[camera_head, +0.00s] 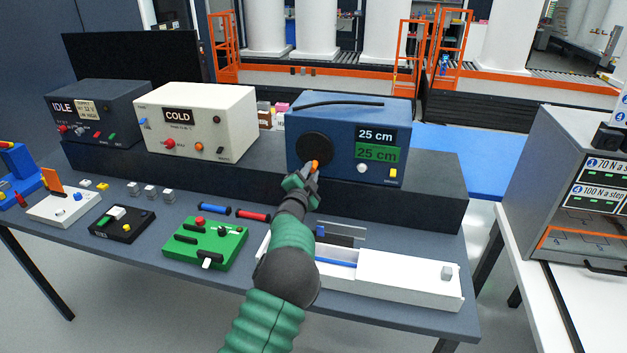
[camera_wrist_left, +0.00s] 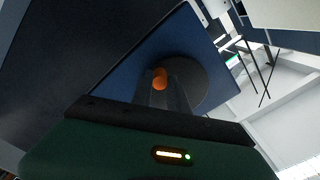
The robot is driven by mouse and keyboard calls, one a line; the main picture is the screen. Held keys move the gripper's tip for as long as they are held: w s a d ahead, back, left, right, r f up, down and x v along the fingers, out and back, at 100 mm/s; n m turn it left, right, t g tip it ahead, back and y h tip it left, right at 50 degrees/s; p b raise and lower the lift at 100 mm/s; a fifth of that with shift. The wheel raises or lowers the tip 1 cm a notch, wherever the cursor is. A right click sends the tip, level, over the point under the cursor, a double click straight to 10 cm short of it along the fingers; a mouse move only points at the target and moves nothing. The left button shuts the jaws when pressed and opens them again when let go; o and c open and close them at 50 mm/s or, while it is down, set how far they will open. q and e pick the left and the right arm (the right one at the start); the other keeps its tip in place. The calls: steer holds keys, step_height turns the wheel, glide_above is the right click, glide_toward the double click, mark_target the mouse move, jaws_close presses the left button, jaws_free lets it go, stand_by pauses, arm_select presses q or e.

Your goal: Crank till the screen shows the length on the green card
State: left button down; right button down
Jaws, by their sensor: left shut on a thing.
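A blue box (camera_head: 337,118) stands on the raised dark shelf at the back of the table. Its screen (camera_head: 376,134) reads 25 cm, and the green card (camera_head: 376,154) just below it also reads 25 cm. A round black crank disc (camera_head: 314,149) is on the left of its front, with an orange crank knob (camera_head: 315,164) at the lower edge. My left gripper (camera_head: 312,170) is shut on the orange knob. In the left wrist view the knob (camera_wrist_left: 160,78) sits between the fingertips, in front of the dark disc (camera_wrist_left: 190,84). My right gripper is not in view.
A cream box (camera_head: 195,110) marked COLD and a dark box (camera_head: 97,110) marked IDLE stand left of the blue box. A green box (camera_head: 205,245), a white tray (camera_head: 410,280) and small parts lie on the table in front.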

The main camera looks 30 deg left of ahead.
arm_select(q)
steer(key=shift+f+m, duration=0.1)
steer(key=shift+m, duration=0.2)
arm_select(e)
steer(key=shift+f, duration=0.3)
arm_select(q)
steer(key=shift+a, duration=0.1)
steer(key=c, duration=1.3)
jaws_free()
steer(key=shift+s, duration=0.1)
steer(key=b+v, duration=0.1)
steer(key=v, duration=1.5)
steer(key=shift+s+b, duration=0.3)
steer(key=shift+b, duration=0.05)
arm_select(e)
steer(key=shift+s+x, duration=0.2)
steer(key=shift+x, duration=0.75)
